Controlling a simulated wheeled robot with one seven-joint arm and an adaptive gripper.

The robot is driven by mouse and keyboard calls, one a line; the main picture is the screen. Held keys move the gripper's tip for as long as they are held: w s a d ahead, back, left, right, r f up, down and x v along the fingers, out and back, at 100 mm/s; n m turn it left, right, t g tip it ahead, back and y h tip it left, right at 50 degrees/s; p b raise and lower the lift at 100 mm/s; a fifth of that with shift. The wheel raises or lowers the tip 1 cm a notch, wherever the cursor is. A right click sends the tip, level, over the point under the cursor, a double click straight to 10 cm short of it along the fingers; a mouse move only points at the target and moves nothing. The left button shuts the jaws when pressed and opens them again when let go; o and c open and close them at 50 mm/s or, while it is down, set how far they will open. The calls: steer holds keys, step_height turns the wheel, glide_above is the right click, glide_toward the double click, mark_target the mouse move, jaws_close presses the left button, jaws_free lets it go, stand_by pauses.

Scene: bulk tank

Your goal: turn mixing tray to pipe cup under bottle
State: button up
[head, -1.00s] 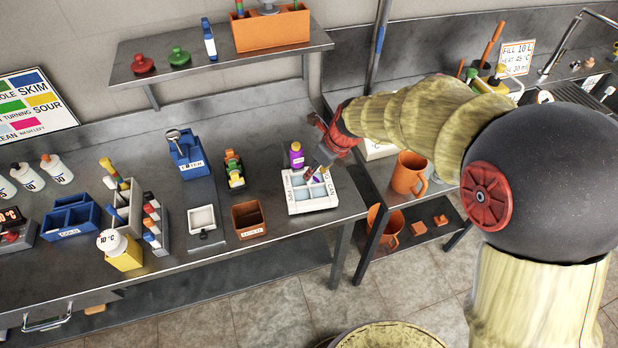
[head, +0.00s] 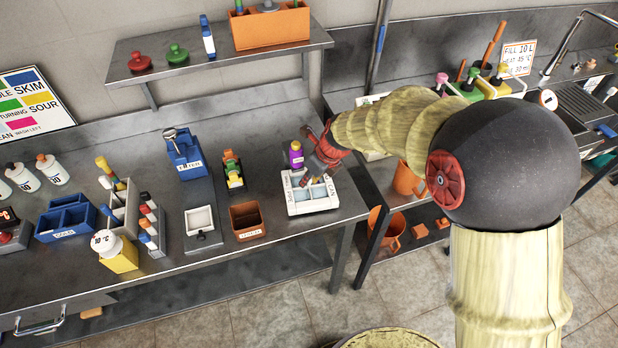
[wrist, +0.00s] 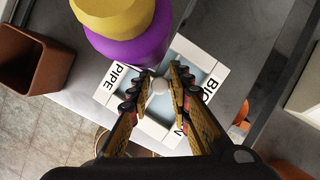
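The mixing tray (head: 334,204) is white and square with pale blue compartments, on the right end of the steel bench. In the wrist view the tray (wrist: 181,47) has "PIPE" on its left side and a partly hidden word starting "BI" on its right. The purple bottle (head: 296,155) with a yellow top stands at the tray's back edge. In the wrist view the bottle (wrist: 128,48) overhangs the tray's upper left, near the PIPE side. Contact with the knob is unclear.
A brown open box (head: 247,221) and a small pale tray (head: 200,220) stand left of the mixing tray. A shelf (head: 215,62) hangs above the bench. Orange jugs (head: 384,221) are on the lower stand at right. Clear bench lies between box and tray.

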jaws_close()
